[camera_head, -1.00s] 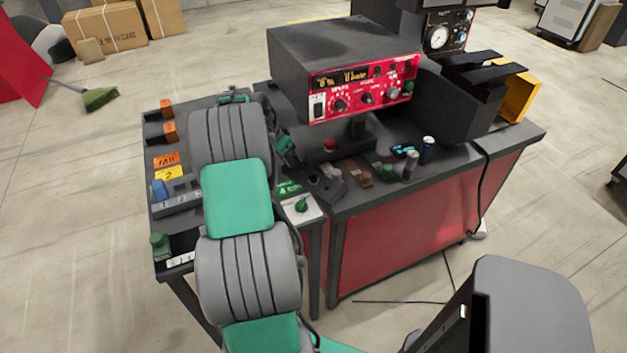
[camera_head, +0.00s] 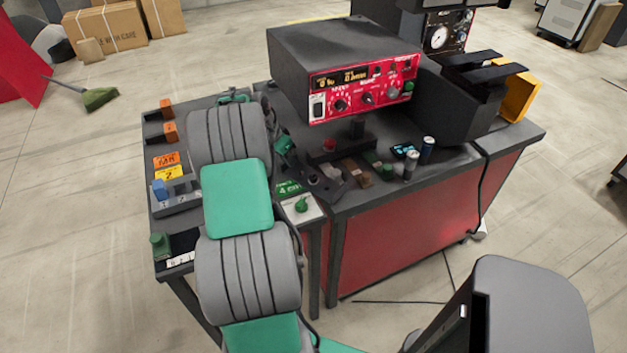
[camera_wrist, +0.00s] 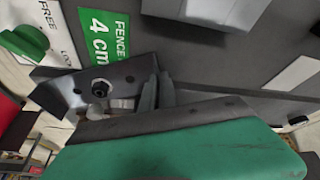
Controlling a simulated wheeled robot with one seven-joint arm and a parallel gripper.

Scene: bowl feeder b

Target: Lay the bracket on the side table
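In the wrist view a dark metal plate with a bolt or hole in it (camera_wrist: 98,88), which looks like the bracket, lies left of the fingertips. It also shows in the head view (camera_head: 328,188), at the table corner. My gripper (camera_wrist: 158,92) has its two slim grey fingers close together at the plate's right end. One finger overlaps the plate, and a thin dark edge seems to lie between them. I cannot tell whether they grip it. In the head view my arm hides much of the near table, and the fingertips are too small to read.
A green "FENCE 4 cm" label (camera_wrist: 105,35) and a green knob (camera_head: 302,205) are close by. A red-fronted control box (camera_head: 365,88) stands behind. Two small cylinders (camera_head: 411,166) stand to the right. The left table (camera_head: 215,240) carries switches and labels.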

